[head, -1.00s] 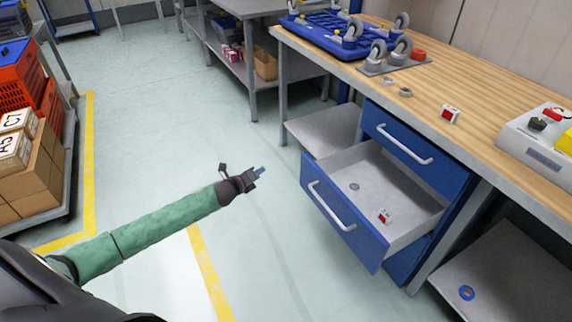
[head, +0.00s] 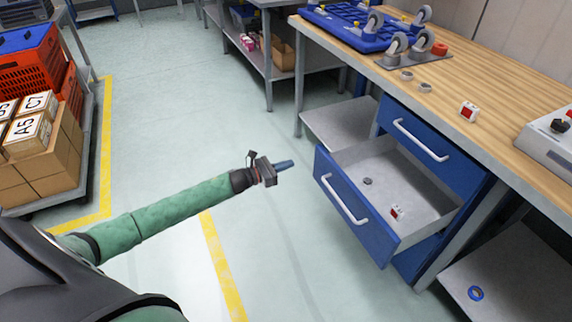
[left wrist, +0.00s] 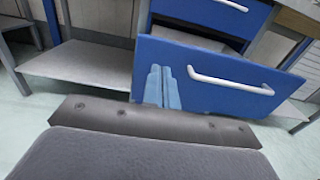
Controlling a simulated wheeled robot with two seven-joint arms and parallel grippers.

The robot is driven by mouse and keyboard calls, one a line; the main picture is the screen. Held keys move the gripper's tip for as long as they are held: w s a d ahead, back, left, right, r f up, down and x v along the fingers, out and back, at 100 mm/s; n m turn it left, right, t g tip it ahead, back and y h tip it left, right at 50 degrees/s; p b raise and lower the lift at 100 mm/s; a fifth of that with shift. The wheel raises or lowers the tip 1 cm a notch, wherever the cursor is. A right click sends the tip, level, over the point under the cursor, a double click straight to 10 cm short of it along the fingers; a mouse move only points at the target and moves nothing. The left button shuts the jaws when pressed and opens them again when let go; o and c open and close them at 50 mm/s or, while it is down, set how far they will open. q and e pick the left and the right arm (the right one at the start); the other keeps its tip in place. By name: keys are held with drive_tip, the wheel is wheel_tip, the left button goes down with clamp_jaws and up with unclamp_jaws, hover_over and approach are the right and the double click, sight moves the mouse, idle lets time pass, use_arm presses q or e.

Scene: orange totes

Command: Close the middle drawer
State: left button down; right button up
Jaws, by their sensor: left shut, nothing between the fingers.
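The middle drawer (head: 352,208) is blue with a white bar handle and stands pulled out from under the workbench. Inside it lie a small grey ring (head: 367,181) and a small red-and-white box (head: 397,212). My left gripper (head: 285,164) is shut and empty, in the air just left of the drawer front and pointing toward it. In the left wrist view its shut blue fingers (left wrist: 162,88) show in front of the left part of the drawer front (left wrist: 210,98), left of the white handle (left wrist: 230,80). Contact cannot be told. My right gripper is not in view.
The upper drawer (head: 422,140) is shut. The wooden workbench top (head: 445,95) carries a blue caster frame, rings and a red-and-white box. A cart with cartons (head: 40,165) stands at the left. The floor between is clear.

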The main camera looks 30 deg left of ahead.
sight(321, 153)
use_arm(q)
drive_tip(key=p+x, duration=0.1)
drive_tip(key=x, duration=0.9)
drive_tip(key=shift+r+p, duration=0.1)
drive_tip(key=shift+p, duration=0.25)
drive_tip(key=shift+w+d, duration=0.4)
drive_tip(key=shift+w, duration=0.15)
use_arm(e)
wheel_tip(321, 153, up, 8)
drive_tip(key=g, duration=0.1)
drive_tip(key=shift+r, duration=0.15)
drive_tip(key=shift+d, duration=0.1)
